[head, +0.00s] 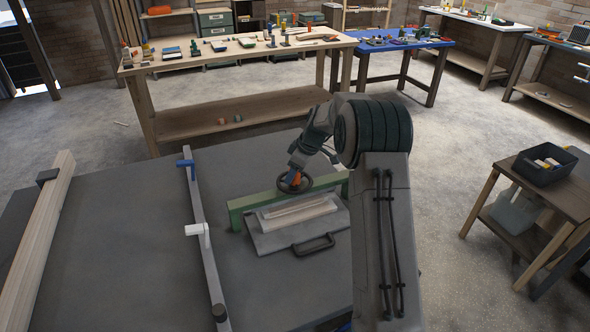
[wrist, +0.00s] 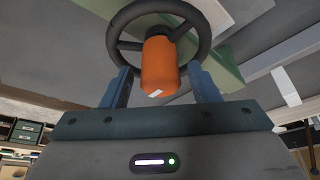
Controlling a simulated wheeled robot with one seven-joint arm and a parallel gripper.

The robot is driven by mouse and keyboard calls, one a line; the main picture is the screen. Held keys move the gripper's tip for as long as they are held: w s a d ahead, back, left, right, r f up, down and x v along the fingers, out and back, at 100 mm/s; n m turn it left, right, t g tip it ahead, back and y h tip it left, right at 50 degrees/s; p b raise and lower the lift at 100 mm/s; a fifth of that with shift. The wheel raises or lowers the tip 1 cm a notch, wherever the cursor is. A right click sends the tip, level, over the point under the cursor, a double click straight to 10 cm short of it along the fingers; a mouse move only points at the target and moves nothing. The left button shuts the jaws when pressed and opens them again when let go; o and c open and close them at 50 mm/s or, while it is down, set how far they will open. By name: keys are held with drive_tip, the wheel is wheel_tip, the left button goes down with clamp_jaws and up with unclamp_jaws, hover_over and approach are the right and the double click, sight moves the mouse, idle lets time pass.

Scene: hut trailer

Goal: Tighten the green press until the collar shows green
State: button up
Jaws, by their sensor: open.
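The green press (head: 240,205) stands on the grey bench, its green beam spanning a grey plate and a pale stack (head: 298,212). A dark handwheel (head: 283,187) sits on top of the beam; it also shows in the wrist view (wrist: 117,24). An orange cylinder (wrist: 160,68) stands at the wheel's hub and shows small in the head view (head: 296,179). No green collar is visible. My gripper (wrist: 161,84) is at the wheel, its blue fingers open on either side of the orange cylinder, with gaps visible. My arm hides the press's right end.
A black handle (head: 313,246) is at the plate's front edge. A long rail (head: 207,255) with a blue clamp (head: 186,163) and a white clamp (head: 197,230) lies to the left, beyond it a wooden beam (head: 38,235). The bench between is clear.

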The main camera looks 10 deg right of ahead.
drive_tip(key=c, duration=1)
drive_tip(key=shift+o, duration=0.2)
drive_tip(key=shift+f+m+b, duration=0.1)
drive_tip(key=shift+m+b, duration=0.3)
drive_tip(key=shift+b, duration=0.15)
